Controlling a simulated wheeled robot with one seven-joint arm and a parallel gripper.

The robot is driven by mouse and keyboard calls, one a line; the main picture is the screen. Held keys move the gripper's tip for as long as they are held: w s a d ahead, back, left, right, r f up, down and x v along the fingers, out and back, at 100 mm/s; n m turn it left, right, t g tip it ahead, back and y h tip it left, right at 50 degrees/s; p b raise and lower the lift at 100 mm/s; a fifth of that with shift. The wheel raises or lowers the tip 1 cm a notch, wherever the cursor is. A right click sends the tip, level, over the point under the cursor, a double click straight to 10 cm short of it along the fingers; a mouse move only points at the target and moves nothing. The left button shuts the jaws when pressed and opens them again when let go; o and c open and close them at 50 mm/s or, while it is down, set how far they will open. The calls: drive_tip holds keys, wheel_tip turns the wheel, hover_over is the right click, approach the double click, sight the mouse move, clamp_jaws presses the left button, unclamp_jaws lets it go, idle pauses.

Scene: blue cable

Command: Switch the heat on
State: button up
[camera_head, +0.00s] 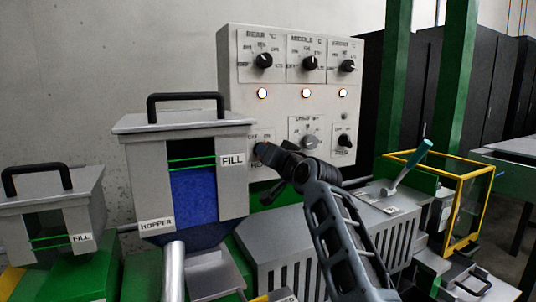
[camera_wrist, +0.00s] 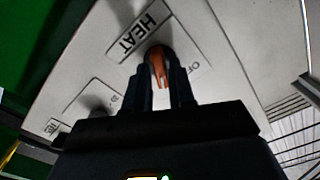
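The HEAT switch is an orange-brown knob (camera_wrist: 160,66) on the control panel, beside a HEAT label (camera_wrist: 139,33) in the wrist view. Part of an OFF marking shows to its right there. My gripper (camera_wrist: 161,82) is at the panel, with one dark finger on each side of the knob. I cannot tell whether the fingers press on it or only straddle it. In the head view my gripper (camera_head: 263,151) reaches the lower left of the panel (camera_head: 230,80) and mostly hides the knob.
Three black dials, the middle one (camera_head: 309,62) included, sit above three glowing lamps (camera_head: 306,93). A grey knob (camera_head: 310,141) and a black knob (camera_head: 344,141) are right of my gripper. The hopper (camera_head: 233,190) stands close on the left. A teal-handled lever (camera_head: 408,165) and yellow-framed guard (camera_head: 488,200) are right.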

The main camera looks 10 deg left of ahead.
drive_tip(key=shift+o, duration=1.3)
drive_tip(key=v, duration=0.7)
drive_tip(key=shift+s+d, duration=0.25)
drive_tip(key=shift+s, duration=0.05)
